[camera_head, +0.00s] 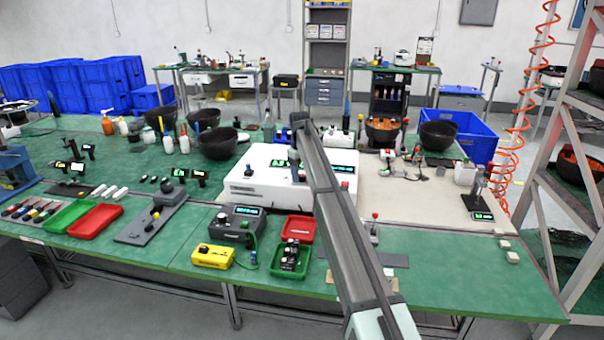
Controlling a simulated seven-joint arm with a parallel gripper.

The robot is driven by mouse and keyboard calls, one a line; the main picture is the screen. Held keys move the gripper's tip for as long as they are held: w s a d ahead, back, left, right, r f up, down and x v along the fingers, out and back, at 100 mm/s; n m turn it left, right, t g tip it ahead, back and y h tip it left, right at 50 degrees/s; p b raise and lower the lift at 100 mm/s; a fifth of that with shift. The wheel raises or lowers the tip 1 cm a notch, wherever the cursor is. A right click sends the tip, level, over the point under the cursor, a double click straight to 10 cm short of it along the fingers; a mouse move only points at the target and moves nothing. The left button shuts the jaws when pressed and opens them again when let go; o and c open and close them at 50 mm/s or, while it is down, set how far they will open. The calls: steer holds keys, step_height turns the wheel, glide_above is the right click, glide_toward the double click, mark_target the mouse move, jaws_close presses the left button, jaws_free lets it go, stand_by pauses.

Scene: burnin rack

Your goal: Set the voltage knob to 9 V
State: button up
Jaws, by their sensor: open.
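A dark grey bench unit (238,232) with a lit blue-green display (246,211) stands near the front edge of the green bench, left of my arm. A round dark knob (222,217) shows at its left. Its markings and pointer are too small to read, so I cannot tell its voltage setting. A large white unit (262,190) behind it has a small green display (342,169) and a dark knob-like part (249,171). My arm reaches from the bottom right up over the white unit. My gripper cannot be made out; the arm link hides that area.
A yellow box (212,257), a green tray (276,268) of parts and a red tray (299,225) lie around the grey unit. A dark plate with a lever fixture (148,226) stands left of it.

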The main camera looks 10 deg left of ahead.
steer(key=shift+c, duration=0.2)
steer(key=c, duration=1)
steer(key=shift+m, duration=0.3)
steer(key=m, duration=0.4)
steer(key=shift+w+m, duration=0.1)
steer(key=shift+m, duration=0.2)
steer(key=m, duration=0.5)
steer(key=shift+m, duration=0.3)
steer(key=m, duration=0.5)
steer(key=shift+w+g, duration=0.1)
steer(key=shift+g, duration=0.2)
steer(key=m, duration=0.5)
steer(key=shift+m, duration=0.4)
